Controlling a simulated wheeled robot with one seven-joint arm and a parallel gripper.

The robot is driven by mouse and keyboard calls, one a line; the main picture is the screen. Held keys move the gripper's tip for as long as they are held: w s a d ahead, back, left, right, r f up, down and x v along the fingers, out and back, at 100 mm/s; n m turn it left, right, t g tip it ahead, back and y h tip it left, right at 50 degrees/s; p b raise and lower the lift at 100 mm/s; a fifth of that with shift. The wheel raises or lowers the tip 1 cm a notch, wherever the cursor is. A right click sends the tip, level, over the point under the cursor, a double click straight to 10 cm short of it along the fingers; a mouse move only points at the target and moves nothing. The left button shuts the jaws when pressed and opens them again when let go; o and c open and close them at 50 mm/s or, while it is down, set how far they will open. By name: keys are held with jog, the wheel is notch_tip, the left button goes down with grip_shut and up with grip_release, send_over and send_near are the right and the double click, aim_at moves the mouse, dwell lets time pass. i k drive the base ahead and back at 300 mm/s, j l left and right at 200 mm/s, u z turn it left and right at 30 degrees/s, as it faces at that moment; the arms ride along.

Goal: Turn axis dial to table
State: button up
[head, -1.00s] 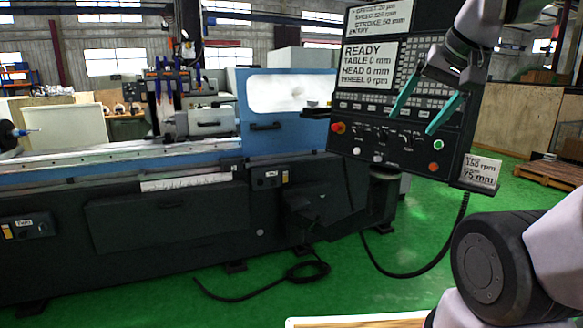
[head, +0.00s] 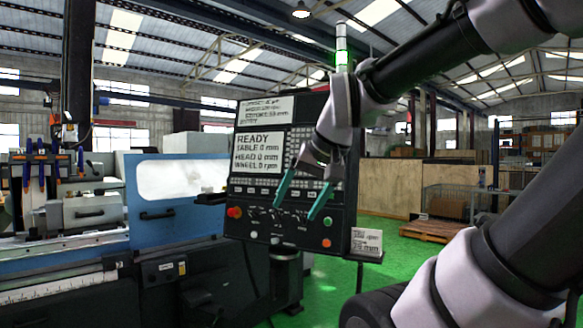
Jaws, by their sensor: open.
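The control panel (head: 240,215) of the grinder stands in the middle of the head view. Its screen (head: 258,153) reads READY, TABLE 0 mm, HEAD 0 mm, WHEEL 0 rpm. Small dials sit on the lower face, one dark dial (head: 253,213) showing left of my gripper's fingers; which one is the axis dial is too small to read. My gripper (head: 299,213) has teal fingers spread apart, in front of the lower panel, with nothing between them that I can tell is held. The fingers cover part of the panel. Contact with a dial cannot be told.
A red button (head: 234,212) is at the panel's left, with green and orange buttons at its right. A small card (head: 366,241) stands at the lower right corner. The blue grinder (head: 150,205) is at left. Green floor (head: 395,262) is open at right.

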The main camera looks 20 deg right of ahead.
aim_at(278, 217)
jog(key=i+l, duration=0.45)
jog(key=l, duration=0.15)
jog(key=i+l, duration=0.45)
jog(key=i+l+u, duration=0.05)
jog(key=l, duration=0.05)
